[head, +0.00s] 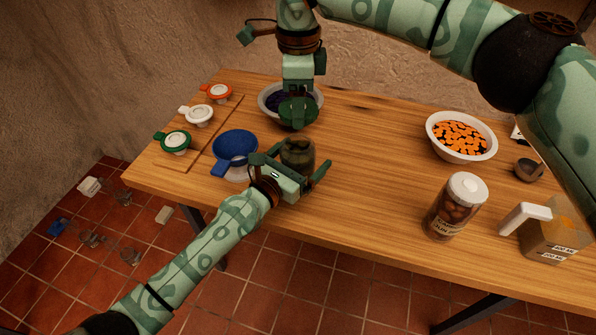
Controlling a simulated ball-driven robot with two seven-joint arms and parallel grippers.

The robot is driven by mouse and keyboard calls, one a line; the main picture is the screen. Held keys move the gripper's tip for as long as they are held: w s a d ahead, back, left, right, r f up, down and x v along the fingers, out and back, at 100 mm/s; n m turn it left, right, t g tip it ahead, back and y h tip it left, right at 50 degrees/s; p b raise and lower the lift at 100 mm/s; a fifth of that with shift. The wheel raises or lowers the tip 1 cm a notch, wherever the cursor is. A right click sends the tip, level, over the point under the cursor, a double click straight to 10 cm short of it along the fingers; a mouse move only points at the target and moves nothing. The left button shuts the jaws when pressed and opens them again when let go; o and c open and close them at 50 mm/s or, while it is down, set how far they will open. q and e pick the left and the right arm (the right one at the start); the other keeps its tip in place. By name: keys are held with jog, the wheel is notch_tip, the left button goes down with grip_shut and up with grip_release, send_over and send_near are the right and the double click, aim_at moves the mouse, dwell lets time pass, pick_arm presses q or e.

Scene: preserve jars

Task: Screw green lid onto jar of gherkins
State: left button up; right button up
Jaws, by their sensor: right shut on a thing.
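The jar of gherkins (298,153) is a dark glass jar standing upright near the table's front edge. My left gripper (296,162) reaches it from the front left, with its fingers spread on either side of the jar and a small gap showing on the right. My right gripper (298,97) points down from above and is shut on the dark green lid (298,112). The lid is above and slightly behind the jar mouth in the picture, seemingly apart from it. The jar's lower part is partly hidden by the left gripper.
A blue funnel (234,147) stands close left of the jar, and a bowl (267,101) behind the lid. Orange, white and green-ringed pieces lie at the left. A bowl of orange slices (461,137), a lidded jar (455,207) and a jug (553,240) stand right. The middle is clear.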

pick_arm(q)
jog(key=c, duration=1.5)
pick_arm(e)
send_over(297, 142)
jog(key=shift+f, duration=2.45)
pick_arm(q)
jog(key=shift+w, duration=0.1)
pick_arm(e)
jog(key=shift+f, duration=0.9)
jog(key=shift+f, duration=0.55)
